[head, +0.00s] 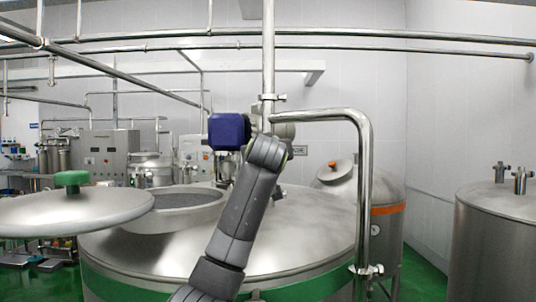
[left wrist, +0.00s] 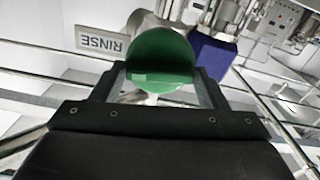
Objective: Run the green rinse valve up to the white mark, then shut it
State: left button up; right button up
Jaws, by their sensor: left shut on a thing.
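The round green rinse valve handle (left wrist: 160,60) is large in the left wrist view, beside an upside-down RINSE sign (left wrist: 102,42). My left gripper (left wrist: 161,84) is shut on the handle, with one finger at each side of it. A small pale patch shows just below the handle; I cannot tell whether it is the white mark. In the head view my left arm rises from the bottom to the pipework, and its wrist hides the handle and the fingers. My right gripper is in neither view.
A blue box (head: 226,132) sits close beside my left wrist and also shows behind the handle (left wrist: 212,58). A bent steel pipe (head: 365,190) stands just right of the arm. A large tank (head: 310,245) lies below, its round lid (head: 75,210) swung out left.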

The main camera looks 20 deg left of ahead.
pick_arm(q)
jog(key=n+b, duration=0.3)
jog(key=n, duration=0.6)
jog(key=shift+a+f, duration=0.1)
dwell(0.3)
jog(key=o, duration=0.8)
jog(key=shift+o, duration=0.2)
jog(key=shift+s, duration=0.1)
